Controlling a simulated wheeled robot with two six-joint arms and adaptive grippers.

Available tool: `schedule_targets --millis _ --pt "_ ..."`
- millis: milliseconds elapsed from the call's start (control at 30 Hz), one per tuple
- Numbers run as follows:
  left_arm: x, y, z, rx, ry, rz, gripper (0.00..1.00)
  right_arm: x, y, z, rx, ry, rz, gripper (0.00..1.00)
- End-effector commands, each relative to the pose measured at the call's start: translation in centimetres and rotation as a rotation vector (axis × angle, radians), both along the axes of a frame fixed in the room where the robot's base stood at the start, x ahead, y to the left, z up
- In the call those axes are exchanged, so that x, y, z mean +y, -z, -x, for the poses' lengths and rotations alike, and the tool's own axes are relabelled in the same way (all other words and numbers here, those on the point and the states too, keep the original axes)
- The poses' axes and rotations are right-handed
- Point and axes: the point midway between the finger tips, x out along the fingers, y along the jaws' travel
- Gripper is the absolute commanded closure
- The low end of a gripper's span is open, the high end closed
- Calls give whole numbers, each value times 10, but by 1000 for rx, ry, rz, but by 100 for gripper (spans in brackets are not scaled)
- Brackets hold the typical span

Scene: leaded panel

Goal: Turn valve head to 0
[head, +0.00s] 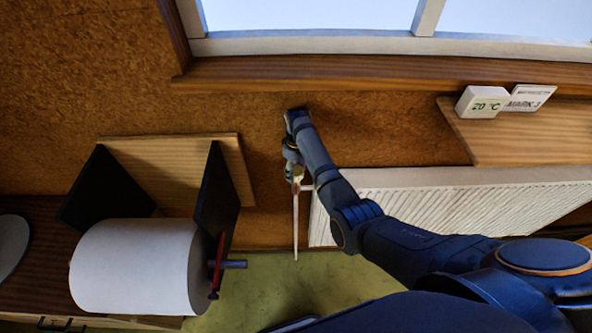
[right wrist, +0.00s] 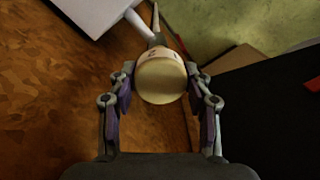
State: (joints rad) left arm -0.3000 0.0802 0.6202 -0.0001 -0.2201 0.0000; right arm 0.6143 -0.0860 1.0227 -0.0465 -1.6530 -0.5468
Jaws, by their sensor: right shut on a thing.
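The valve head (right wrist: 161,80) is a round, cream-coloured knob with dark marks on its side. In the right wrist view it sits between the two fingers of my right gripper (right wrist: 158,95), which is shut on it. One mark looks like a numeral, but I cannot read the setting surely. A pipe leads away behind the knob. In the head view my right gripper (head: 293,172) is at the left end of the white radiator (head: 450,205), and it hides most of the valve head. My left gripper is not in view.
A wooden shelf (head: 540,135) above the radiator bears a white block reading 20 °C (head: 482,102) and a MARK 3 card (head: 530,97). At left, a large white roll (head: 135,265) hangs between black brackets (head: 218,190). A window sill (head: 370,73) runs above.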

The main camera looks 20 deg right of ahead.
Motion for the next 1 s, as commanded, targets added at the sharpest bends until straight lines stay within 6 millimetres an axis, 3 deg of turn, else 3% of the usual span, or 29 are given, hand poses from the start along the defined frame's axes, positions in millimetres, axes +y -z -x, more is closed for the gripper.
schedule_targets --millis 533,567,700,1000 --pt "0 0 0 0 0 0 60 0 -1 -1 -3 -22 -1 82" --pt "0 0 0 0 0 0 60 0 -1 -1 -3 -22 -1 46" --pt "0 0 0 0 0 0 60 0 -1 -1 -2 -21 0 27" --pt "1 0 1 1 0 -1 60 0 -1 0 -1 -21 0 27"
